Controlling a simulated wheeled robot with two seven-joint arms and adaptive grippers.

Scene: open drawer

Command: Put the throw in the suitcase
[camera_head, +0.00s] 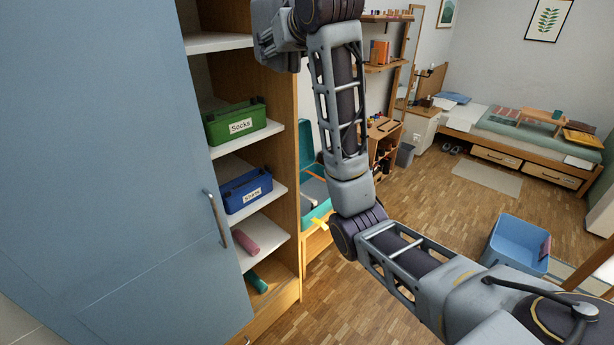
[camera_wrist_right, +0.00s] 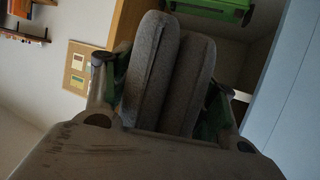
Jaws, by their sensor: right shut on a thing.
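My right gripper (camera_wrist_right: 165,95) is shut on a grey, doubled, soft-looking bundle (camera_wrist_right: 152,65), which looks like the folded throw. Two thick rounded folds stand out between the fingers. In the head view my right wrist and gripper (camera_head: 275,40) are raised at the top, in front of the open cupboard; the bundle cannot be made out there. The teal suitcase (camera_head: 309,200) stands open beyond the cupboard's side, its lid (camera_head: 305,142) upright, partly hidden by the cupboard and my right arm. The gripper is above and apart from it. My left gripper is not in view.
The cupboard shelves hold a green Socks box (camera_head: 236,123), a blue box (camera_head: 247,190), a pink roll (camera_head: 246,241) and a teal roll (camera_head: 257,282). The blue cupboard door (camera_head: 130,150) fills the left. A blue bin (camera_head: 516,244) stands on the otherwise fairly clear floor.

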